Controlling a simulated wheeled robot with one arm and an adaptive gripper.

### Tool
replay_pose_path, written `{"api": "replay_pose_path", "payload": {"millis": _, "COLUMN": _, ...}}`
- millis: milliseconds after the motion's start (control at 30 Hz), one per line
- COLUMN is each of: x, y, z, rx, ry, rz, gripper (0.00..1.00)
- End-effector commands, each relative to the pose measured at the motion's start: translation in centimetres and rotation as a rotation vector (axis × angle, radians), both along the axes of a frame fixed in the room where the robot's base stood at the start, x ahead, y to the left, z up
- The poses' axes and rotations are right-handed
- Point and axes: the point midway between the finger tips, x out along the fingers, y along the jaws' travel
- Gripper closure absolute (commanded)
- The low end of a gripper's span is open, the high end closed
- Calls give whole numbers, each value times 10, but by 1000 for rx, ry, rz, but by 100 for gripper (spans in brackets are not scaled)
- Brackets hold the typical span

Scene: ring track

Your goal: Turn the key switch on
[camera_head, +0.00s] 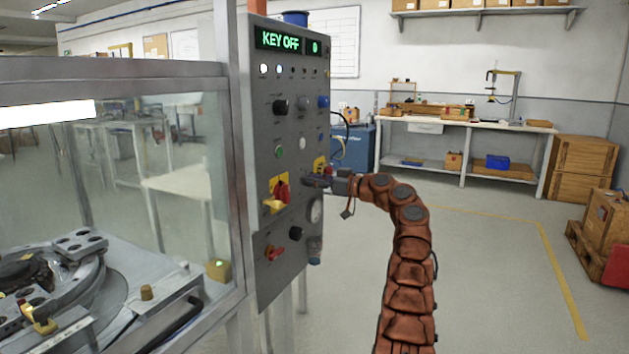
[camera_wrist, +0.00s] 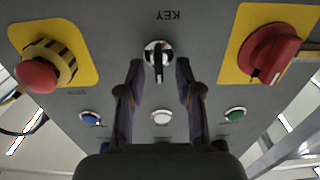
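The key switch (camera_wrist: 158,54) is a round silver switch with a dark key bar, under an upside-down KEY label on the grey control panel (camera_head: 262,130). In the wrist view its bar stands upright in the picture. My gripper (camera_wrist: 159,68) is open, one dark finger on each side of the switch, with small gaps showing. In the head view my gripper (camera_head: 316,182) is at the panel and hides the switch. The green display (camera_head: 280,40) at the panel's top reads KEY OFF.
A red rotary handle on yellow (camera_wrist: 270,52) and a red mushroom button (camera_wrist: 40,72) flank the switch. Blue (camera_wrist: 90,117), white (camera_wrist: 162,117) and green (camera_wrist: 235,114) buttons lie close by. A glass-walled machine (camera_head: 110,75) stands left.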

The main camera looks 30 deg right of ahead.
Motion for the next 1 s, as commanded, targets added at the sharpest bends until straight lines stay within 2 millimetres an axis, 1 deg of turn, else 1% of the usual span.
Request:
{"api": "replay_pose_path", "payload": {"millis": 233, "x": -1, "y": -2, "z": 0, "rx": 0, "ry": 0, "rz": -3, "gripper": 66}}
{"api": "replay_pose_path", "payload": {"millis": 567, "x": -1, "y": -2, "z": 0, "rx": 0, "ry": 0, "rz": -3, "gripper": 100}}
{"api": "replay_pose_path", "payload": {"millis": 1000, "x": 0, "y": -2, "z": 0, "rx": 10, "ry": 6, "rz": -3, "gripper": 100}}
